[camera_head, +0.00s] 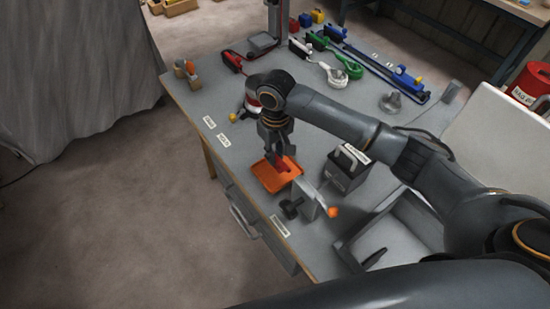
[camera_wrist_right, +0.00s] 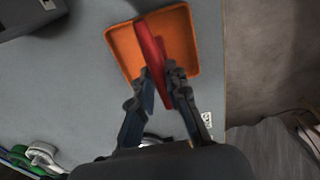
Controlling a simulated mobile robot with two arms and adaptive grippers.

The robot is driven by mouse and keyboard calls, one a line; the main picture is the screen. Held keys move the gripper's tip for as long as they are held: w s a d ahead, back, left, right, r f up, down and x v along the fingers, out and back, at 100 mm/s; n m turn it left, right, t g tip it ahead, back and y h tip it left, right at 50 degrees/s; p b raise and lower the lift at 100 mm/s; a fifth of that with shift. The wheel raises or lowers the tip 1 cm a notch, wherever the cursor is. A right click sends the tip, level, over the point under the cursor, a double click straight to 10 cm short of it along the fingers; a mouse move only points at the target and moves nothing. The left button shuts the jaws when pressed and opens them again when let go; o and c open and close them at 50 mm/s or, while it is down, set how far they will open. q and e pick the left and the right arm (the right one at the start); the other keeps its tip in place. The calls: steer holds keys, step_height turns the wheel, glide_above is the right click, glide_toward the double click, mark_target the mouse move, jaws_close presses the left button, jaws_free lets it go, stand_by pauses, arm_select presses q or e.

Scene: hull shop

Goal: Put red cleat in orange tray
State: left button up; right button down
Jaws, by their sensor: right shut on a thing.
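The red cleat (camera_wrist_right: 150,48) is a long red piece held between the fingers of my right gripper (camera_wrist_right: 160,88), which is shut on it. In the head view the right gripper (camera_head: 279,148) points down at the orange tray, and a bit of the red cleat (camera_head: 282,166) shows below its fingers. The orange tray (camera_head: 268,180) lies on the table near its front edge. In the wrist view the cleat overlaps the tray (camera_wrist_right: 186,22); I cannot tell whether it touches the tray floor. My left gripper is not in view.
A grey vise-like tool (camera_head: 308,198) with an orange tip stands right beside the tray. A dark box with a handle (camera_head: 347,170) is further right. Coiled straps (camera_head: 334,76) lie at the back. The table's left part, near small labels (camera_head: 210,122), is mostly clear.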

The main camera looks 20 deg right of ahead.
steer(key=shift+w+f, duration=0.2)
steer(key=shift+w, duration=0.05)
steer(key=shift+w+d+f+p, duration=0.15)
steer(key=shift+f+p, duration=0.25)
steer(key=shift+f, duration=1.4)
steer(key=shift+f, duration=0.15)
steer(key=c, duration=1.3)
jaws_free()
step_height(320, 180, up, 12)
steer(key=shift+r+b, duration=0.2)
steer(key=shift+b, duration=0.2)
